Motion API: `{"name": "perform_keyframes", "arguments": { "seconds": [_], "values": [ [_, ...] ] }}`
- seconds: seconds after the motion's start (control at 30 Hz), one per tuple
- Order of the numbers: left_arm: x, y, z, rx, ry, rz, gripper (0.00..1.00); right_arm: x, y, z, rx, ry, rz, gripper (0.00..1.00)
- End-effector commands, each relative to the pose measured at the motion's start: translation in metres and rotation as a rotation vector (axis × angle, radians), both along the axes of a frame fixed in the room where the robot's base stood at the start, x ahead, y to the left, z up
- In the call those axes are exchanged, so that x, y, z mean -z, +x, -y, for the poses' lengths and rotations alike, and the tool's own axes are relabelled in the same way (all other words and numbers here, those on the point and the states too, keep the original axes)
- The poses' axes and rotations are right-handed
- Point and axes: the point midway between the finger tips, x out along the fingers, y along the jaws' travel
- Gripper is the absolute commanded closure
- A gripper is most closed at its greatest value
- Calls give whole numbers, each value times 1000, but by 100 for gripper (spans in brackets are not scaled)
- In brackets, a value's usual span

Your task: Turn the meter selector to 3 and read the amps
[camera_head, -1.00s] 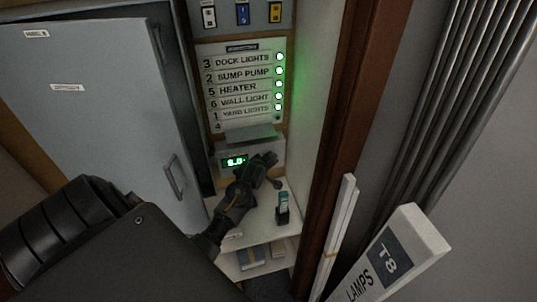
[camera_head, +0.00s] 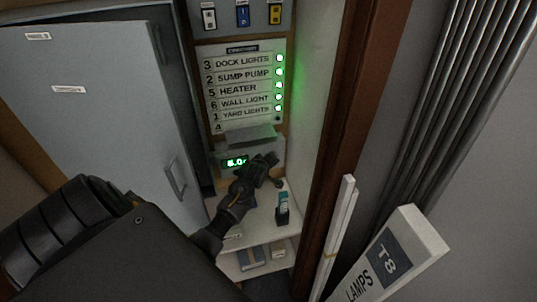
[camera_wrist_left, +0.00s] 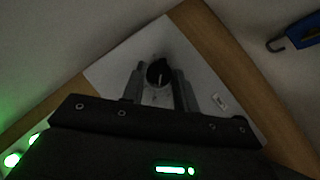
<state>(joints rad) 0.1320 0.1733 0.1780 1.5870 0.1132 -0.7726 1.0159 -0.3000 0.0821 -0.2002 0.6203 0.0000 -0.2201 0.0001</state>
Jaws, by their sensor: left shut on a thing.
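The meter (camera_head: 222,148) is a pale box under the circuit list, with a lit green display (camera_head: 236,162) that looks like 6.0, though the last digit is partly blurred. My left gripper (camera_head: 272,160) is at the right of the display, over the meter's front. In the left wrist view, the black round selector knob (camera_wrist_left: 158,72) with a white pointer line sits between the two fingers of my left gripper (camera_wrist_left: 158,84), which are shut on it. The selector's position numbers cannot be read. My right gripper is in neither view.
The circuit list (camera_head: 240,88) shows 3 as DOCK LIGHTS, with green lamps at its right. A grey cabinet door (camera_head: 100,110) stands at the left. A small teal-topped item in a dark holder (camera_head: 282,215) stands on the shelf (camera_head: 260,228). A lamp box (camera_head: 425,235) is at lower right.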

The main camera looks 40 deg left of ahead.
Motion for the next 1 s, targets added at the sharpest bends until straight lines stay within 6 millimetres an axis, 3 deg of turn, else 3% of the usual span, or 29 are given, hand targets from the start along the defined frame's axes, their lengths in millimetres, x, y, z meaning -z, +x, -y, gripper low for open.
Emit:
{"name": "perform_keyframes", "arguments": {
  "seconds": [0.27, 1.0],
  "values": [
    [-1, 2, 1, 1, 50, -73, 93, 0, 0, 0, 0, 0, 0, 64],
    [-4, 8, 5, 0, 347, -500, 93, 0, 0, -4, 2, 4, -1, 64]
  ]
}}
